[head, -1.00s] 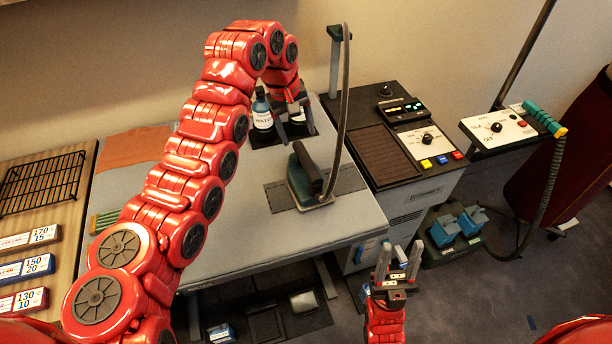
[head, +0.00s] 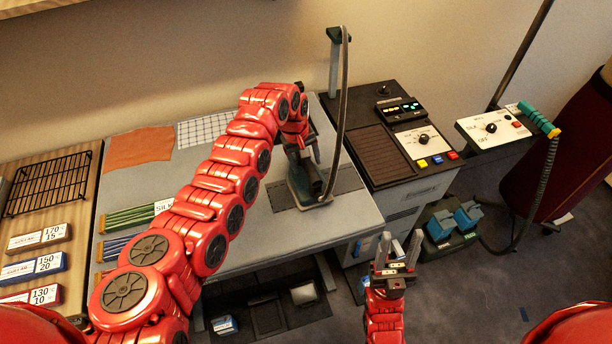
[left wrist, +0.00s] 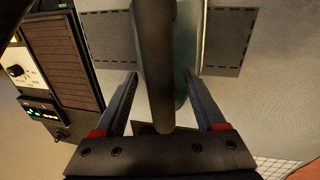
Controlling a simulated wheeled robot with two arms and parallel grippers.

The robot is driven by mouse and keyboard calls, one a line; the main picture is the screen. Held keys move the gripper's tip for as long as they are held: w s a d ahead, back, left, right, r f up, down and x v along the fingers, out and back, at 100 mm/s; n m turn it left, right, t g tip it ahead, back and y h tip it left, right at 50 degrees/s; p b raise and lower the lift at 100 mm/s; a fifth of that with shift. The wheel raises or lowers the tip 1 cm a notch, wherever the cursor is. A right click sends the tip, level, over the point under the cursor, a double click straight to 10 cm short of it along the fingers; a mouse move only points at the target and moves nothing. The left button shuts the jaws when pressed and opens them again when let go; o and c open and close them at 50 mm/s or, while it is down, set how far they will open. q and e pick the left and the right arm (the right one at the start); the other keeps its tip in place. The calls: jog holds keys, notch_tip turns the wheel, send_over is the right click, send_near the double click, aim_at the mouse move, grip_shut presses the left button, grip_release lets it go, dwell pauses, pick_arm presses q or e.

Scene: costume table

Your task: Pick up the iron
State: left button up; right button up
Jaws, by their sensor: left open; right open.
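The iron (head: 297,184) stands on the dark dashed patch of the grey pressing table, with its dark handle on top and a teal body. A cord rises from its near end. My left gripper (head: 303,152) is open directly over the iron. In the left wrist view, the left gripper's two fingers (left wrist: 160,77) lie on either side of the dark handle (left wrist: 160,70), with gaps showing; I cannot tell how deep they reach. My left arm hides part of the table. My right gripper (head: 400,238) is open and empty, in front of the table's right side.
A control cabinet (head: 375,155) with knobs and coloured buttons stands right of the table. The cord (head: 342,110) arches up to a post behind. A wire rack (head: 50,183) and temperature blocks (head: 37,265) are on the left. Fabric strips (head: 130,217) lie near my left arm.

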pick_arm(q)
jog(key=shift+f, duration=0.1)
jog(key=shift+c, duration=0.3)
grip_shut()
dwell(1.1)
